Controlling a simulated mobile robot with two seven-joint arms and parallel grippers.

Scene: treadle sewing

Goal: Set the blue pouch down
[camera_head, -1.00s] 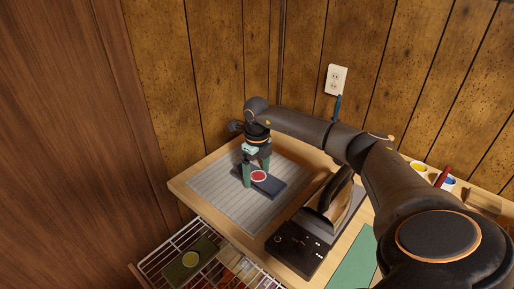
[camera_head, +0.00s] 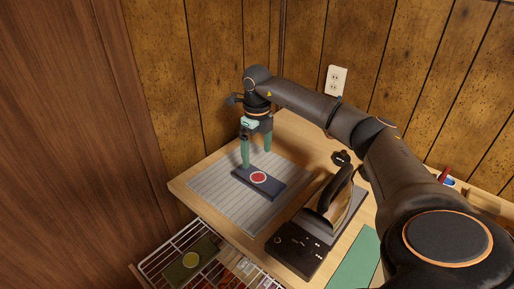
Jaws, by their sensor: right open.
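The blue pouch (camera_head: 273,188), dark navy with a red round patch, lies flat on the grey striped mat (camera_head: 215,187) at the left of the wooden table. My right gripper (camera_head: 256,160) is above the pouch's far side, with its two green fingers apart. The near finger's tip is close to the pouch's left end; I cannot tell whether it touches. Nothing is between the fingers. My left gripper is not in view.
A clothes iron (camera_head: 338,200) stands on a dark base (camera_head: 298,248) right of the mat. A wire rack (camera_head: 160,262) below holds an olive pouch (camera_head: 190,262) with a yellow patch. A green mat (camera_head: 352,262) lies at the front right. Wood-panelled walls close off the back.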

